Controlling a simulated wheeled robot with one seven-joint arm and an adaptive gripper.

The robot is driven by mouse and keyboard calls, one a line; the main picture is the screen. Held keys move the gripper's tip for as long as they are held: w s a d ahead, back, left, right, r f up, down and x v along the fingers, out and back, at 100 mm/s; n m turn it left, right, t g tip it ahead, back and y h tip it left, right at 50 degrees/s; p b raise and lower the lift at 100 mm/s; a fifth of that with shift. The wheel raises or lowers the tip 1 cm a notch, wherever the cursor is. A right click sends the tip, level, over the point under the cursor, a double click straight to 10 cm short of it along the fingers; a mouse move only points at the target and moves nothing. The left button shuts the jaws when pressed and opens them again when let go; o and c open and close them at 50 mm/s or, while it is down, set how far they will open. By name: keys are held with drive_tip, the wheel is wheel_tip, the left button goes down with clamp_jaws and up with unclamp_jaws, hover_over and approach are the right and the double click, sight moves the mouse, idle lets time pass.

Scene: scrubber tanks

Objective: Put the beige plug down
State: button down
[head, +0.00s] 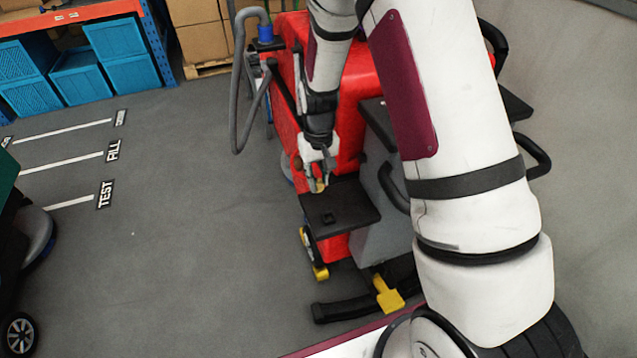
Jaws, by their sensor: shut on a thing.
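My gripper (320,184) is shut on the beige plug (320,187), a small tan piece showing between the fingertips. The gripper points down at the far left edge of a black shelf (350,208) on the red scrubber machine (350,85). Whether the plug touches the shelf or hangs just above it I cannot tell. My fingers hide part of the plug.
A grey hose (237,90) loops down at the machine's left. A yellow pedal (388,294) sticks out low in front. Blue crates (82,76) stand at the back left. Part of another machine (35,235) is at the left edge. The floor between is clear.

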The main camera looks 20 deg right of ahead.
drive_tip(key=shift+f, duration=1.15)
drive_tip(key=shift+f, duration=0.1)
drive_tip(key=c, duration=1.4)
unclamp_jaws()
drive_tip(key=shift+c, duration=0.2)
wheel_tip(320, 180, up, 12)
drive_tip(key=r, duration=0.1)
wheel_tip(320, 180, up, 9)
drive_tip(key=t, duration=0.1)
hover_over(318, 182)
drive_tip(key=s, duration=0.5)
drive_tip(key=s+r+t, duration=0.2)
drive_tip(key=s+r, duration=0.4)
drive_tip(key=s, duration=0.4)
drive_tip(key=s+r+t, duration=0.2)
drive_tip(key=s+r, duration=0.3)
drive_tip(key=s, duration=0.5)
drive_tip(key=shift+s+d+r+b, duration=0.15)
drive_tip(key=shift+s+r+b, duration=0.2)
drive_tip(key=shift+s+r, duration=0.05)
